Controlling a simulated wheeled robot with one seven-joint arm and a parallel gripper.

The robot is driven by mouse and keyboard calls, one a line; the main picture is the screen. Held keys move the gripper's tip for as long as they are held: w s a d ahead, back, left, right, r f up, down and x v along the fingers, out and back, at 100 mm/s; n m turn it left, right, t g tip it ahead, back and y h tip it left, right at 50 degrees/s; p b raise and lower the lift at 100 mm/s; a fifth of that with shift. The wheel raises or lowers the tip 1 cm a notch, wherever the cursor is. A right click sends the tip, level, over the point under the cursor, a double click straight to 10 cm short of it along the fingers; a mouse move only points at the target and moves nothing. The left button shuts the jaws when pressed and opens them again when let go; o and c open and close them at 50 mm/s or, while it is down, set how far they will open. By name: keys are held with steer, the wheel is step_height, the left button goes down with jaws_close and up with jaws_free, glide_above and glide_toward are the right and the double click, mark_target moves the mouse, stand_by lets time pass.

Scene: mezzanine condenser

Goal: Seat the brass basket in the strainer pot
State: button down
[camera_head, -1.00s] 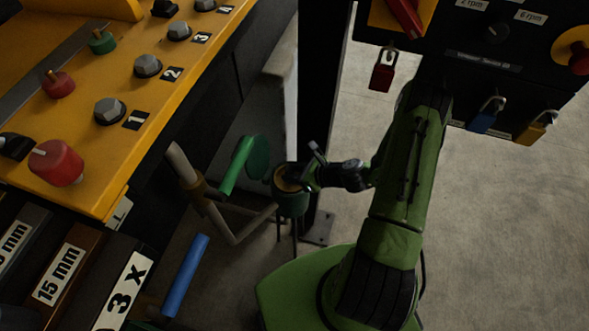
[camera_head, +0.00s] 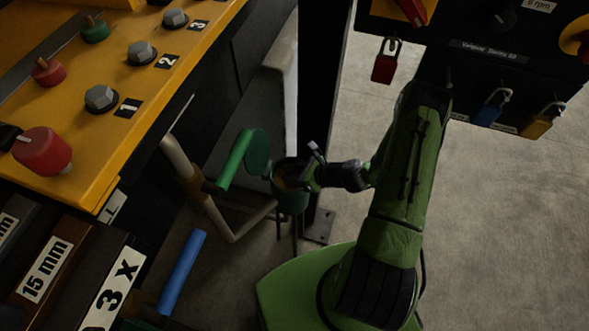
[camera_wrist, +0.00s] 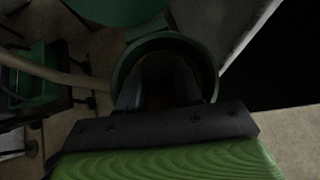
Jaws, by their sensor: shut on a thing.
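The strainer pot (camera_head: 290,200) is a green round pot on thin legs, left of my arm in the head view. Its green lid stands swung open beside it on the left. My gripper (camera_head: 306,180) is at the pot's mouth, with its fingers reaching down inside the rim. The brass basket (camera_head: 282,182) shows only as a dim brownish patch inside the pot. In the wrist view the pot's rim (camera_wrist: 167,37) surrounds both fingers of my gripper (camera_wrist: 160,78). My gripper is shut on the basket, mostly hidden in shadow; its seating depth cannot be told.
A pale bent pipe (camera_head: 205,205) and a blue bar (camera_head: 183,272) lie left of the pot. A yellow control panel (camera_head: 120,85) fills the upper left. A dark post (camera_head: 322,100) stands behind the pot. A panel with padlocks (camera_head: 480,60) hangs upper right. Floor at right is clear.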

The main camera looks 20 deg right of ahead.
steer(key=shift+f+b, duration=0.85)
steer(key=shift+f, duration=0.25)
steer(key=c, duration=0.7)
jaws_free()
steer(key=shift+s+f, duration=0.1)
steer(key=p+v, duration=0.3)
steer(key=v, duration=1.2)
steer(key=shift+s+d+r, duration=0.15)
steer(key=shift+d+r, duration=0.05)
steer(key=shift+r, duration=0.15)
steer(key=shift+w+d, duration=0.25)
steer(key=shift+w, duration=0.05)
